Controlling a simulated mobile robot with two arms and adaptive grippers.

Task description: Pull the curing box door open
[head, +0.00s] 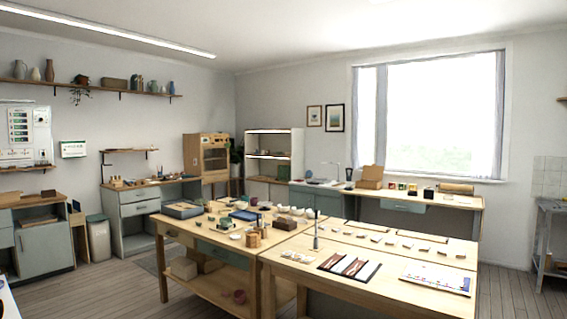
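A wooden cabinet (191,155) stands at the back left, near the room's corner, at the right end of a grey workbench. It looks like the curing box, though no label can be read. Its front has a dark window panel (215,160) and appears shut; the handle is too small to make out. Neither of my grippers shows in the head view. The cabinet is across the room, beyond the work tables.
Two wooden work tables (380,283) with many small items fill the middle foreground. A grey workbench (139,203) and a bin (98,239) stand left. A white shelf unit (273,143) is right of the cabinet. Wooden floor (75,289) is open at the left.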

